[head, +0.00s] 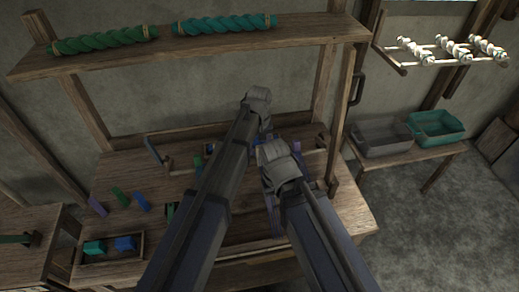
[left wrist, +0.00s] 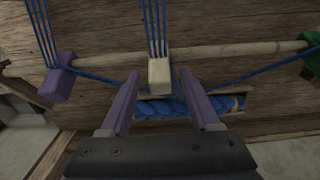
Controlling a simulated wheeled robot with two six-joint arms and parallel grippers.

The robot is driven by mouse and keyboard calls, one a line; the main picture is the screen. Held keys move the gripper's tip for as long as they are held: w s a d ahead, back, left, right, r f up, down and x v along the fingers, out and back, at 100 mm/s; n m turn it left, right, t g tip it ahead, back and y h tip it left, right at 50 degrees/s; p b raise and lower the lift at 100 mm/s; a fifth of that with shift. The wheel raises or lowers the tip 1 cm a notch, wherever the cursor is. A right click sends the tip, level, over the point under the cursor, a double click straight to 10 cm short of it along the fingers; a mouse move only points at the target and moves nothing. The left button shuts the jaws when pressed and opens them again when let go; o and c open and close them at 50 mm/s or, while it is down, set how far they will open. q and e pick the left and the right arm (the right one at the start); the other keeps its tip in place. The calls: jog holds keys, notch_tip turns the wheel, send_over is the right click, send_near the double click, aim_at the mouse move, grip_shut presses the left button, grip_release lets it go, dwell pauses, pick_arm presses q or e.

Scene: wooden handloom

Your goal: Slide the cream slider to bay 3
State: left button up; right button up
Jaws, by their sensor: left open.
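The cream slider (left wrist: 159,76) sits on a pale wooden rod (left wrist: 225,52) in the left wrist view, with blue threads rising from its top. My left gripper (left wrist: 159,99) is open, one finger on each side of the slider. Gaps show between the slider and both fingers. A purple block (left wrist: 58,82) is on the rod to the left, and a green piece (left wrist: 312,66) is at the right edge. In the head view my arms cover the slider, and the fingers of both grippers are hidden. I cannot read any bay markings.
A twisted blue cord bundle (left wrist: 190,105) lies behind the fingers. In the head view, a small wooden box (head: 108,261) with coloured blocks stands at the table's front left. A shelf (head: 190,55) crosses above the table. Grey (head: 383,137) and teal (head: 437,126) bins stand right.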

pick_arm(q)
jog(key=shift+c, duration=0.4)
grip_shut()
dwell(0.9)
